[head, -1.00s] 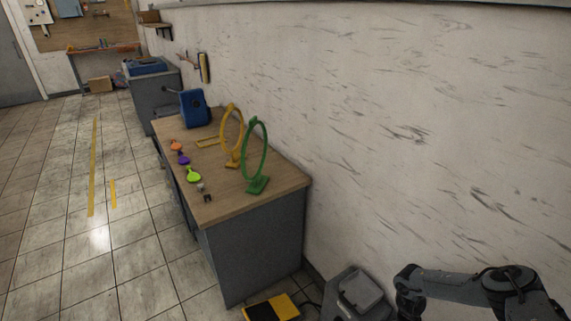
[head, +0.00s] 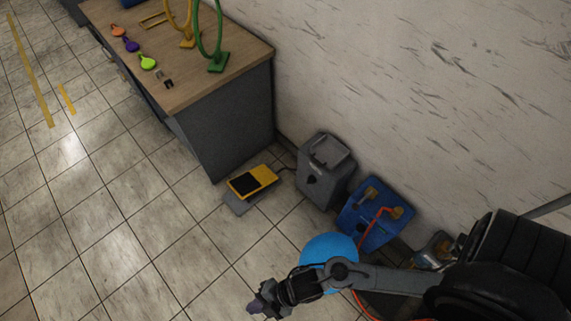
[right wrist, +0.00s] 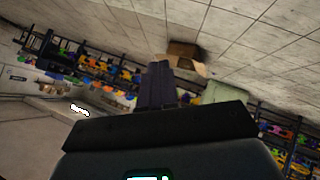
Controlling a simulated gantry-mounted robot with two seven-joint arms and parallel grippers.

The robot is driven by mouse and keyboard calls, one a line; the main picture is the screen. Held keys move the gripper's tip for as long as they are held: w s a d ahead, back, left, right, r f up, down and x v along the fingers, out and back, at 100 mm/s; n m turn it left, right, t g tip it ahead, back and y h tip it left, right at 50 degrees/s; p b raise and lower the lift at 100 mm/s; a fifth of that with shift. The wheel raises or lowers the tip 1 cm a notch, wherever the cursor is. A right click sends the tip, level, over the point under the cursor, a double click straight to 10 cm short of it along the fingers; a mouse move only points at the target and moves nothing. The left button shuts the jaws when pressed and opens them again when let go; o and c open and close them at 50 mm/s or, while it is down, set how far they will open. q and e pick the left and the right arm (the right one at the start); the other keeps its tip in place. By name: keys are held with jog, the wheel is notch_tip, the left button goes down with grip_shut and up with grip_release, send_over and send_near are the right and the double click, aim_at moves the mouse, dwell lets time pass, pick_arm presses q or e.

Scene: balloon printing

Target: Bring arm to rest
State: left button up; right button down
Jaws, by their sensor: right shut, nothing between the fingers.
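My right arm reaches in from the lower right of the head view. Its gripper (head: 258,304) is shut and empty, above the tiled floor. In the right wrist view the gripper fingers (right wrist: 158,84) are together with nothing between them. A blue balloon (head: 327,252) shows just behind my right forearm in the head view, partly hidden by it; I cannot tell whether they touch. My left gripper is not in view.
A yellow-black pedal (head: 253,182), a grey box (head: 325,170) and a blue machine (head: 375,213) stand on the floor by the wall. The floor at left is clear.

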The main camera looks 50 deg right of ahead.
jog(key=w+d+r+m+t+h, duration=0.1)
jog(key=w+d+r+m+h, duration=0.1)
jog(key=d+r+m, duration=0.35)
jog(key=w+d+r+m+h, duration=0.2)
jog(key=w+d+m+h, duration=0.1)
jog(key=d, duration=0.5)
jog(key=w+d+r+m+t+h, duration=0.1)
jog(key=w+d+r+m+h, duration=0.15)
jog(key=d+m, duration=0.3)
jog(key=s+d+r+m+g+h, duration=0.1)
jog(key=s+d+r+m+g, duration=0.15)
jog(key=s+d+m, duration=0.2)
pick_arm(q)
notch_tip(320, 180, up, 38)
jog(key=p, duration=3.8)
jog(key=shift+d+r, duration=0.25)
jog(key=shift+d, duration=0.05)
pick_arm(e)
notch_tip(320, 180, up, 37)
jog(key=shift+s, duration=0.3)
jog(key=shift+a+r+g, duration=0.1)
jog(key=shift+g, duration=0.15)
